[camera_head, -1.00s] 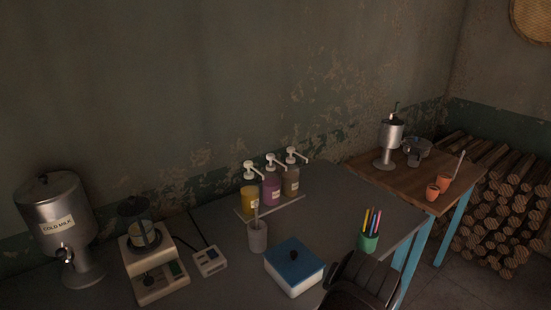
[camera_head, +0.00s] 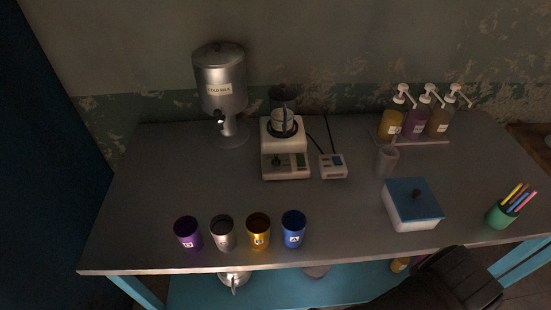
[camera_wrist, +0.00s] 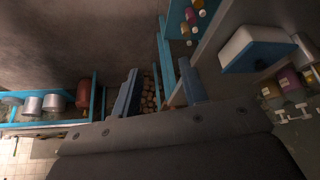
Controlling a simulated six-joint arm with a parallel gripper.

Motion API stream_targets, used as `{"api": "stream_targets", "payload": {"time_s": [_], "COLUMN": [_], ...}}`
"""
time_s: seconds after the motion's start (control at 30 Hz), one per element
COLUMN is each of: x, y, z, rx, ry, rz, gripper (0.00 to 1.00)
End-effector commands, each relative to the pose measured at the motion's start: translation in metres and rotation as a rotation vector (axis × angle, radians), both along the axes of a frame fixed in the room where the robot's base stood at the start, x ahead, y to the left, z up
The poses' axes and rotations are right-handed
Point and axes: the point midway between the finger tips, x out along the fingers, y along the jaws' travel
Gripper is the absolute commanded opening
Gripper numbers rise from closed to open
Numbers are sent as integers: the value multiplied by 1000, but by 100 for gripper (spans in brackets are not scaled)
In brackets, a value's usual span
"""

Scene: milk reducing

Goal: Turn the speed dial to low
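A white hot-plate-like device (camera_head: 285,161) stands at the middle back of the grey table in the head view, with a beaker (camera_head: 282,118) on top. Its front panel has a small dark round knob (camera_head: 277,160) and a greenish display area; the knob's markings are too small to read, so its setting cannot be told. I cannot tell whether this knob is the speed dial. My gripper (camera_wrist: 159,88) shows two fingers apart with nothing between them in the wrist view, away from the device. In the head view only a dark part of my arm shows at the lower right.
A small box (camera_head: 333,166) with a cable sits right of the device. A milk dispenser (camera_head: 221,85) stands left. Several cups line the front edge, including a blue cup (camera_head: 293,229). A blue-lidded box (camera_head: 412,205) and pen holder (camera_head: 500,215) stand right.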

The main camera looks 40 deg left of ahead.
Motion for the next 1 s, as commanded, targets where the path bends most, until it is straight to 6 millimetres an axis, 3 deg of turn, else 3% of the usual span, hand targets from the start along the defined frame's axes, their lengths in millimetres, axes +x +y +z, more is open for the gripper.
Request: {"api": "stream_targets", "payload": {"time_s": [0.37,0.63,0.77,1.0], "x": [25,61,98,159], "y": [-48,-75,-65,-14], "z": [48,76,86,95], "rx": [78,101,61,-49], "ry": [243,419,486,551], "rz": [-151,-137,27,403], "gripper": [40,40,40,40]}}
